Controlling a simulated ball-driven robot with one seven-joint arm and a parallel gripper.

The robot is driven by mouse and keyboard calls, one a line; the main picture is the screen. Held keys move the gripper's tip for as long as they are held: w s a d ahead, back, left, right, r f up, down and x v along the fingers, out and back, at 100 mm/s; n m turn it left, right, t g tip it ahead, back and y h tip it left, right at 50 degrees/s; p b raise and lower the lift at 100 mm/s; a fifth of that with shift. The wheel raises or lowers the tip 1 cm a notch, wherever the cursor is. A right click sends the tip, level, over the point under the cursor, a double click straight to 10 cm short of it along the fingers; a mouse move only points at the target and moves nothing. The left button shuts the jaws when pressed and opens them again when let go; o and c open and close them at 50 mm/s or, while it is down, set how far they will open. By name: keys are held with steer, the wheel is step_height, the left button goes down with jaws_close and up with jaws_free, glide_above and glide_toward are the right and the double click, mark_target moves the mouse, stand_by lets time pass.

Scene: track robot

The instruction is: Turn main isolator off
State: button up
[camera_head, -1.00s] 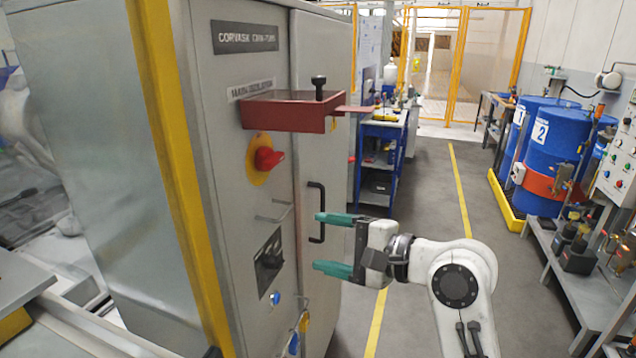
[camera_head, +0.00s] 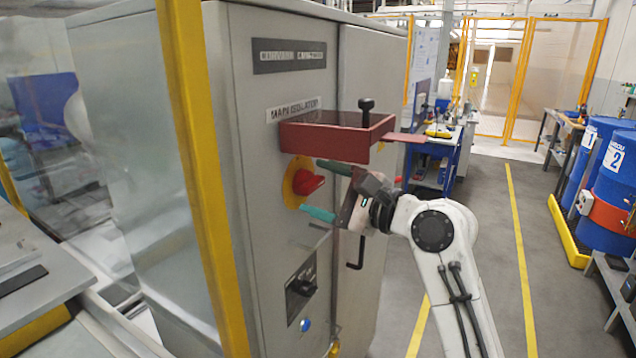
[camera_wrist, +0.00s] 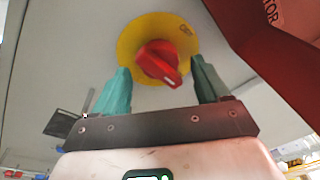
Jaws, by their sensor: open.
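The main isolator is a red rotary knob (camera_head: 307,183) on a yellow round plate (camera_head: 289,182), on the grey cabinet front below the label "MAIN ISOLATOR" (camera_head: 294,109). In the wrist view the red knob (camera_wrist: 160,62) sits ahead of my fingers, roughly between them, its pointer end tilted to the lower right. My gripper (camera_head: 327,190) is open, with green fingers at the knob's right side in the head view. In the wrist view its fingers (camera_wrist: 160,86) stand left and right of the knob. I cannot tell whether they touch it.
A dark red box-like cover (camera_head: 325,138) with a black knob on top juts out just above the isolator; it also shows in the wrist view (camera_wrist: 262,55). The aisle floor (camera_head: 478,215) at right is clear.

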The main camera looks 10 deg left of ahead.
steer(key=shift+w+a, duration=0.25)
steer(key=shift+a, duration=0.35)
steer(key=shift+c, duration=0.4)
steer(key=c, duration=1)
steer(key=shift+o, duration=0.2)
steer(key=shift+f+n, duration=0.1)
steer(key=shift+n, duration=0.3)
steer(key=shift+w+n+g+y+b, duration=0.1)
steer(key=shift+n+g+y+b, duration=0.25)
steer(key=shift+n+b, duration=2.4)
steer(key=shift+n+g+y+b, duration=0.2)
steer(key=shift+n+y+b, duration=0.3)
steer(key=shift+n+b, duration=2.3)
steer(key=shift+w+n+g+y+b, duration=0.1)
steer(key=shift+n+g+y+b, duration=0.25)
steer(key=shift+n+b, duration=2.4)
steer(key=shift+n+p, duration=0.85)
steer(key=shift+n, duration=0.25)
